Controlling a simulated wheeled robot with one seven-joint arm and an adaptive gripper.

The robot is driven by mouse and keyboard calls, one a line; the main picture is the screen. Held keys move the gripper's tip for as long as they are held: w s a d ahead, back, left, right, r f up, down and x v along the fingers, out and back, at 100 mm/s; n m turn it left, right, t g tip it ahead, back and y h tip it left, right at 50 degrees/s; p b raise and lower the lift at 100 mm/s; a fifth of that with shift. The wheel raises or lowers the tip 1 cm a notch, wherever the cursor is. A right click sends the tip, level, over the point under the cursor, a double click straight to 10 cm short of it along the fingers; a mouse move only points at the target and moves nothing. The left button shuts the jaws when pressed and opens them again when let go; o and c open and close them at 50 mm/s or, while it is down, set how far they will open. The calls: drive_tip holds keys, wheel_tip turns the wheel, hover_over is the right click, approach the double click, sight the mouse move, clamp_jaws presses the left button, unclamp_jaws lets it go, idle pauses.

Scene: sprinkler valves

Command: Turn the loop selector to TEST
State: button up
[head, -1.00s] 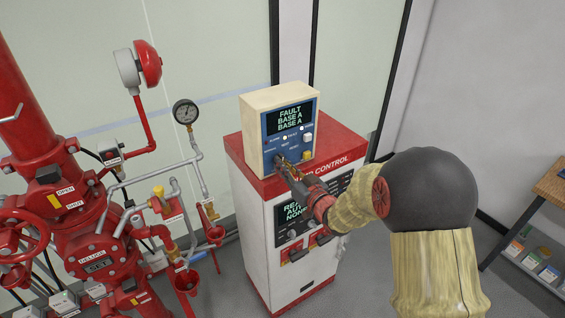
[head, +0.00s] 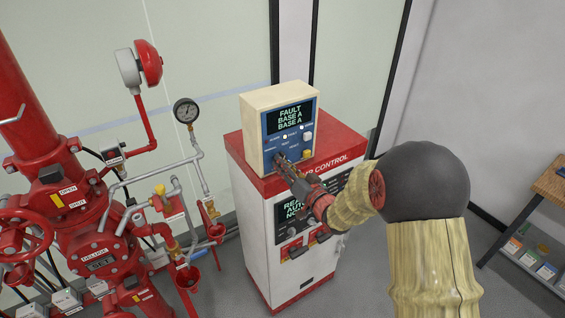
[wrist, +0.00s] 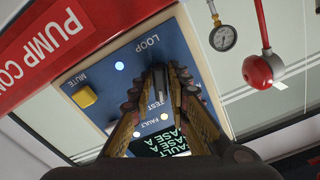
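The cream control box (head: 270,97) stands on the red-topped pump control cabinet (head: 240,150). Its blue panel has a screen (head: 290,118) reading FAULT, BASE A, BASE A. In the wrist view the panel appears turned around, with the labels LOOP and TEST beside my fingers. My gripper (head: 284,164) reaches the lower left of the panel.
A yellow MUTE button (wrist: 84,96) is beside the selector, and a lit lamp (wrist: 120,66) is near. Red pipework with a gauge (head: 186,111) and bell (head: 148,62) stands left of the cabinet. A shelf (head: 540,240) is at the far right.

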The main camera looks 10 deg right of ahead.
drive_tip(key=o, duration=0.4)
drive_tip(key=shift+s, duration=0.1)
drive_tip(key=shift+v, duration=2.95)
